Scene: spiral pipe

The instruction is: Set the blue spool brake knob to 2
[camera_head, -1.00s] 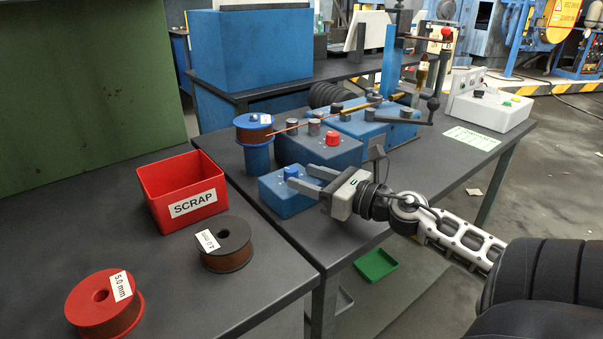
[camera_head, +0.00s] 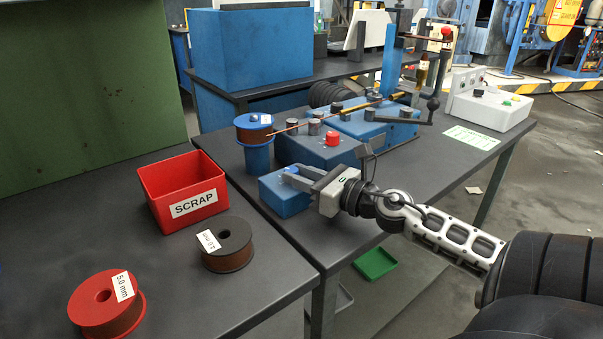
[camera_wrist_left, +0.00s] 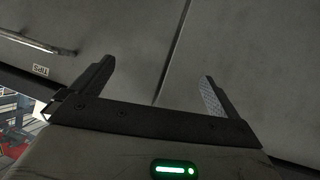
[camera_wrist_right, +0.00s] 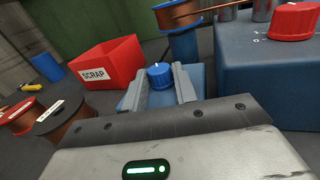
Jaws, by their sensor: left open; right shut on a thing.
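The blue spool brake knob (camera_wrist_right: 160,77) sits on top of a small blue box (camera_head: 283,200) at the table's near edge. In the right wrist view it stands between my right gripper's two fingers, with a small white mark near its top. My right gripper (camera_head: 297,177) is shut on the knob, reaching in from the right. The scale around the knob is too small or hidden to read.
A copper wire spool (camera_head: 254,130) stands on a blue post just behind the box. A larger blue unit with a red knob (camera_head: 333,139) stands behind and right. The red scrap bin (camera_head: 181,190) and two loose spools are on the left table.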

